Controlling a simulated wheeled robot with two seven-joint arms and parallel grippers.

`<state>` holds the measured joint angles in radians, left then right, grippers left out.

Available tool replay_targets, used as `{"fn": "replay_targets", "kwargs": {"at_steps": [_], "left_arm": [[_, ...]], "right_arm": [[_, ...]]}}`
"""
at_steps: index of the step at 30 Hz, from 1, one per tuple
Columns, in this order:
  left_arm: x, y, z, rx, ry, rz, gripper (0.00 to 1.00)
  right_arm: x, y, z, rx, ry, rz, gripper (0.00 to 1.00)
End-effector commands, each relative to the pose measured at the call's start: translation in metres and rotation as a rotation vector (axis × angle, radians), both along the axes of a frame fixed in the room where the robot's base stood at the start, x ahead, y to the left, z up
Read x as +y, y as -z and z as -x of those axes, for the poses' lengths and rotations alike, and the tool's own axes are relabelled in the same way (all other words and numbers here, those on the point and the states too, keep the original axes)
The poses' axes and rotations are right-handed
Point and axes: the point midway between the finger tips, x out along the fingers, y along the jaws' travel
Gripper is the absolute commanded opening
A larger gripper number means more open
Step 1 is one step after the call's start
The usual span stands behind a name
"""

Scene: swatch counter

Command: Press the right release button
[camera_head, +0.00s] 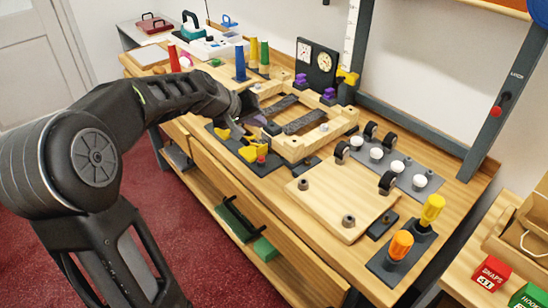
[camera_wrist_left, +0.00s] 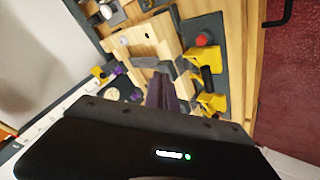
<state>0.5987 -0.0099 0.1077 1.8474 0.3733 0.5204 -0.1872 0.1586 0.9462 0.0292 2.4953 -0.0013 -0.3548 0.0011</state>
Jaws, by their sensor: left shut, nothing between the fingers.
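A red button (camera_head: 262,159) sits at the near right end of a dark plate (camera_head: 268,168) on the bench's front side. Beside it on the plate are yellow blocks (camera_head: 250,153). The red button also shows in the left wrist view (camera_wrist_left: 203,39), with a yellow block (camera_wrist_left: 211,102) below it. My left gripper (camera_head: 256,120) is shut and empty, above the far left part of the plate and apart from the red button. Its narrow fingers show in the left wrist view (camera_wrist_left: 160,92). Any second button is not visible; my gripper and arm cover part of the plate. My right gripper is out of view.
A wooden frame with grey strips (camera_head: 300,148) stands right behind the plate. A wooden board (camera_head: 335,205), black rollers, white knobs and orange and yellow handles (camera_head: 400,243) are to the right. Coloured cones (camera_head: 240,64) and dials stand behind.

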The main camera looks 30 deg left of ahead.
Motion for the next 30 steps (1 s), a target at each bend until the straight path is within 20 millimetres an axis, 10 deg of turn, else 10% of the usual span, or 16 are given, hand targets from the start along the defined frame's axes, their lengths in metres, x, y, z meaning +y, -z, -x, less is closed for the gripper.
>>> {"fn": "replay_targets", "kwargs": {"at_steps": [14, 30], "left_arm": [[0.0, 0.007, 0.0, 0.002, 0.004, -0.003, 0.0], [0.0, 0.072, 0.0, 0.002, 0.004, -0.003, 0.0]], "right_arm": [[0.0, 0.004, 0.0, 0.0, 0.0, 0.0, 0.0], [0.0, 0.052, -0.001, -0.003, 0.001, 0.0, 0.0]]}}
